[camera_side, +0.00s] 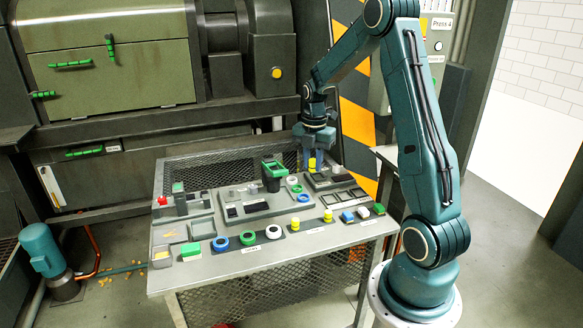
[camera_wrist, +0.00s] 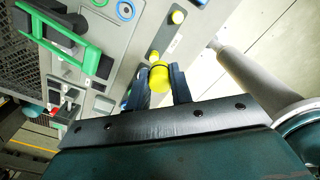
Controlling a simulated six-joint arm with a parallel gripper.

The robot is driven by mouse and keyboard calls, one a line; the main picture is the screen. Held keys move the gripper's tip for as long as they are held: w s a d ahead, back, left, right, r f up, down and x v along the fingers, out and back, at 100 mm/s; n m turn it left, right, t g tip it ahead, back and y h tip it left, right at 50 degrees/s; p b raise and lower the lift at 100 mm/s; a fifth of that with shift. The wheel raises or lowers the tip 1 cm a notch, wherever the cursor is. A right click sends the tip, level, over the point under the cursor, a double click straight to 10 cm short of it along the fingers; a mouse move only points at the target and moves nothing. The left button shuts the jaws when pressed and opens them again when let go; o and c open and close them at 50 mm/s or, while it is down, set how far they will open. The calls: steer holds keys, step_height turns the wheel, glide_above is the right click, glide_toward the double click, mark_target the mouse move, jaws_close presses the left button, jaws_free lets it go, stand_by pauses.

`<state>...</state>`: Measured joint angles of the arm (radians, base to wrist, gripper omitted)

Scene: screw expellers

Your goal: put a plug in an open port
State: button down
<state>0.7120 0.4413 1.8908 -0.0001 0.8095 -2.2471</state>
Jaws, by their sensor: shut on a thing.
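My gripper (camera_side: 313,158) is shut on a yellow plug (camera_side: 312,164) and holds it above the back right of the table, over a small raised dark block (camera_side: 322,181). In the wrist view the plug (camera_wrist: 159,80) sits between the two dark fingers of my gripper (camera_wrist: 158,86). Two more yellow plugs stand on the front strip, one left (camera_side: 295,223) and one right (camera_side: 328,215). A raised grey panel (camera_side: 262,208) in the middle carries a green ring (camera_side: 296,188) and a blue ring (camera_side: 303,198). Which port is open cannot be told.
A green-and-black upright fixture (camera_side: 272,172) stands left of my gripper. Blue (camera_side: 220,243) and green (camera_side: 247,238) rings lie along the front. Small coloured blocks, including a green one (camera_side: 378,209), sit at the front right. Trays (camera_side: 202,228) and a red knob (camera_side: 162,200) are at the left.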

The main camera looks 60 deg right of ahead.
steer(key=w+d+f+m, duration=0.5)
steer(key=d+f, duration=0.2)
steer(key=f, duration=0.2)
steer(key=shift+w+d+f, duration=0.15)
steer(key=shift+w+f, duration=0.2)
steer(key=shift+f, duration=0.1)
steer(key=shift+f, duration=2.25)
steer(key=shift+f, duration=0.8)
stand_by(0.5)
